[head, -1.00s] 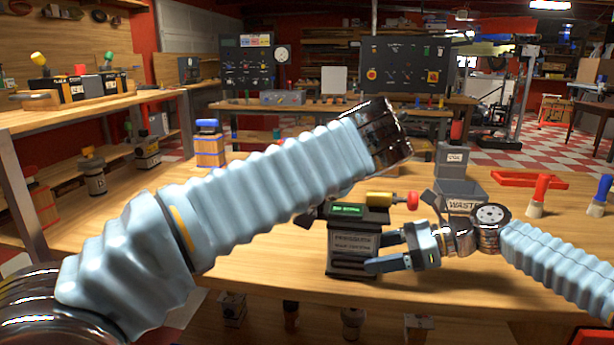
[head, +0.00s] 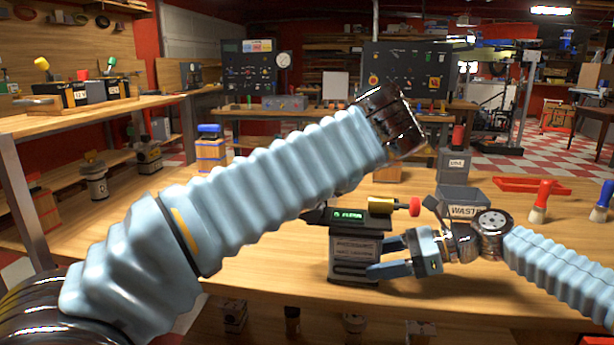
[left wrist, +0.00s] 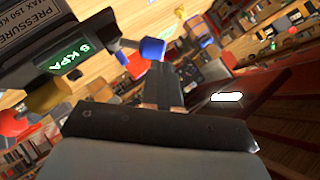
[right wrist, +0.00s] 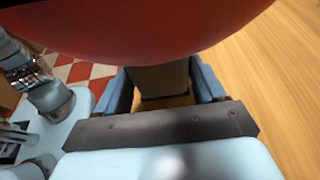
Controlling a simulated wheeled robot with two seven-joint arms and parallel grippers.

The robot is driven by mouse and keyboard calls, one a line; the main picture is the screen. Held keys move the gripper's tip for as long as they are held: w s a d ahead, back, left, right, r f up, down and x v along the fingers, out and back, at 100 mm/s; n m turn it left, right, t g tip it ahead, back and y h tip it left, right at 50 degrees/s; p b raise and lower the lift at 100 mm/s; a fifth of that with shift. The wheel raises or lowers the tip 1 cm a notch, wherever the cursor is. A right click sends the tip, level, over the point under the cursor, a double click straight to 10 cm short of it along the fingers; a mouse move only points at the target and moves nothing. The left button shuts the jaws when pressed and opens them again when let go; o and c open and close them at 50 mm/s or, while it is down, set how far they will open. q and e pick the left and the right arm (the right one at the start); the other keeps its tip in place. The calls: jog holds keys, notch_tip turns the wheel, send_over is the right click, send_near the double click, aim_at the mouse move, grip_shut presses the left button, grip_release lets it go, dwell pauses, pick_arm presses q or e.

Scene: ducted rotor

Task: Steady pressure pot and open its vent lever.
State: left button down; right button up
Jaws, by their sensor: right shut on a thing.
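The pressure pot (head: 353,250) is a dark upright block with a grey label, standing on the bench. Its lit green display (head: 347,216) is on top, beside a yellow cylinder (head: 382,206) with a red knob (head: 414,207). My right gripper (head: 388,257) is shut on the pot's lower body from the right. The left wrist view shows the pot (left wrist: 35,30) close at upper left, its display reading 5 KPA. My left gripper (left wrist: 160,75) has its fingers together there, near a blue part (left wrist: 152,49) which may be the vent lever; contact is unclear. My left arm hides this gripper in the head view.
A grey waste bin (head: 464,211) stands behind my right gripper. The bench front is clear.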

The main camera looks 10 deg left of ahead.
pick_arm(q)
jog(key=v, duration=1.2)
jog(key=shift+s+d, duration=0.3)
pick_arm(e)
jog(key=o, duration=1.1)
jog(key=shift+c, duration=0.2)
